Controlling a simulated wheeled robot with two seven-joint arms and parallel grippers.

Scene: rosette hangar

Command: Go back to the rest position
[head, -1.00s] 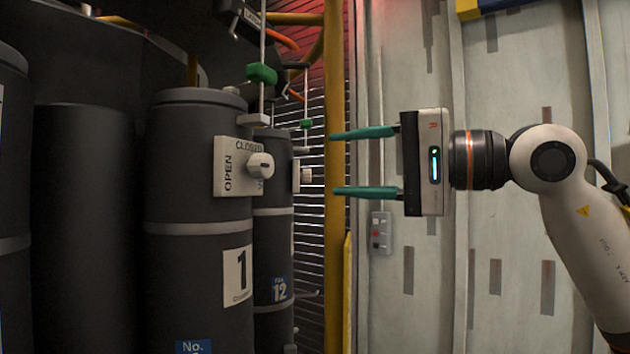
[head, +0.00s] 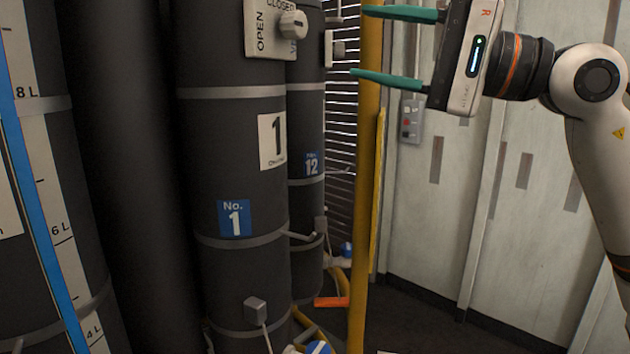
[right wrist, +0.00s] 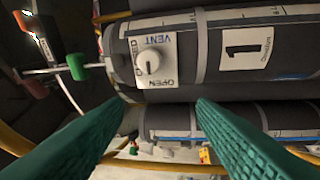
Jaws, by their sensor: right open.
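My right gripper (head: 402,45) is at the top right of the head view, with two teal fingers pointing left. The fingers are wide apart with nothing between them. In the right wrist view its fingers (right wrist: 160,115) frame the lower part of the picture. The round white knob (head: 293,24) on the OPEN/CLOSED plate (head: 262,32) of cylinder 1 (head: 235,150) is left of the fingertips and apart from them. The knob also shows in the right wrist view (right wrist: 150,62), clear of the fingers. My left gripper is not in view.
Cylinder 12 (head: 307,120) stands behind cylinder 1. A yellow post (head: 366,180) stands near the right fingertips. A grey switch box (head: 411,120) is on the pale wall (head: 470,200). A blue-striped level gauge (head: 40,215) is at the left. Dark floor shows at lower right.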

